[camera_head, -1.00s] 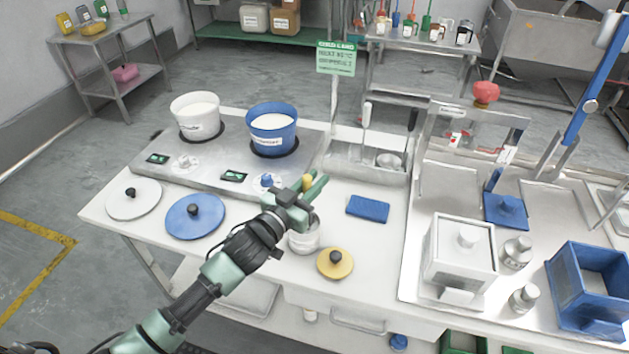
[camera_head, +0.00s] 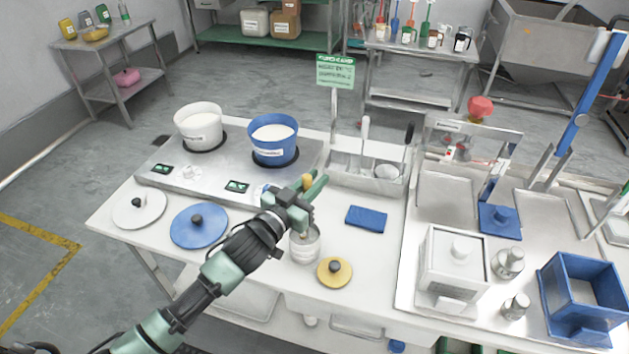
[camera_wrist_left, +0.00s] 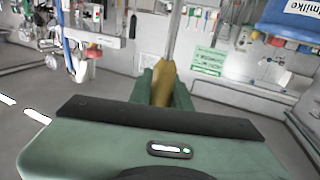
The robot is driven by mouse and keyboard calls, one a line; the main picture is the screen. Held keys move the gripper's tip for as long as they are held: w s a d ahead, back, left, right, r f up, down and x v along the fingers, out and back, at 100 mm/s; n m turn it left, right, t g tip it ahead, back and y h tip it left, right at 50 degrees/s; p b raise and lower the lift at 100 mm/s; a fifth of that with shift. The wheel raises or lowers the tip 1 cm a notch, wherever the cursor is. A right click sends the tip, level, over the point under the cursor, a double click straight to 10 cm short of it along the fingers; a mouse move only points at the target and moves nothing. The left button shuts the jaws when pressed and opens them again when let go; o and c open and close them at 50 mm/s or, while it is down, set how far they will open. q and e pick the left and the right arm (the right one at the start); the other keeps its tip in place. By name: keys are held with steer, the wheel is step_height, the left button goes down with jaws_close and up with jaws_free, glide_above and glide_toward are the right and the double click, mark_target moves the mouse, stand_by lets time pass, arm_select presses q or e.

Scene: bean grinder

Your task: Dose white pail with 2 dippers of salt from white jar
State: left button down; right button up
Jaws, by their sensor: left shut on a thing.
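My left gripper (camera_head: 305,195) is shut on a yellow-handled dipper (camera_head: 307,181), whose handle top stands up between the green fingers. In the left wrist view the yellow handle (camera_wrist_left: 163,84) shows upright between the fingertips (camera_wrist_left: 162,90). The gripper is right above the open white jar (camera_head: 306,249) at the table's front. The dipper's lower end is at or inside the jar mouth; its bowl and any salt in it are hidden. The white pail (camera_head: 201,134) stands on the left of the scale unit, with white contents visible. My right gripper is not in view.
A blue pail (camera_head: 273,154) with white contents stands right of the white pail. White (camera_head: 139,209), blue (camera_head: 199,238) and yellow (camera_head: 335,271) lids lie along the front. A blue cloth (camera_head: 366,219) and a rack with ladles (camera_head: 365,160) are to the right.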

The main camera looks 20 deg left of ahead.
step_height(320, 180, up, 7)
steer(key=p, duration=0.6)
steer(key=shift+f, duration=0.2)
